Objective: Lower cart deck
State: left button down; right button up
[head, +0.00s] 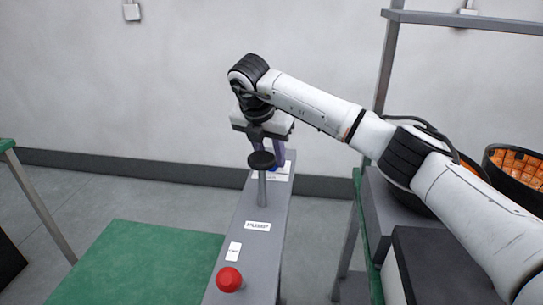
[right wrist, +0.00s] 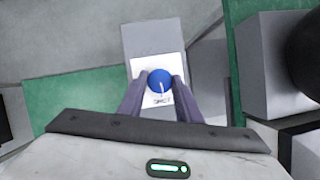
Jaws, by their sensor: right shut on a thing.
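The cart's green deck (head: 140,262) lies low at the left of a long grey console (head: 250,205) in the head view. A blue knob (right wrist: 160,79) with a pale pointer line sits on a white plate (right wrist: 142,68) at the console's far end. My right gripper (right wrist: 160,88) is shut on the blue knob, with one finger on each side. In the head view the right gripper (head: 276,158) reaches down to the console's far end and mostly hides the knob. A red mushroom button (head: 229,279) is at the near end. My left gripper is not in view.
A lever with a black round top (head: 262,161) stands on the console close to my right gripper. Two white labels (head: 257,226) lie nearer. At right, a green-edged rack (head: 363,225) holds grey boxes and an orange-lined black bin (head: 515,165).

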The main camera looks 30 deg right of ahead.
jog(key=shift+r+m, duration=0.1)
jog(key=shift+m, duration=0.5)
jog(key=o, duration=1.1)
jog(key=shift+c, duration=0.2)
jog(key=b+v, duration=0.1)
jog(key=v, duration=0.9)
jog(key=shift+w+a, duration=0.15)
jog(key=shift+w, duration=0.1)
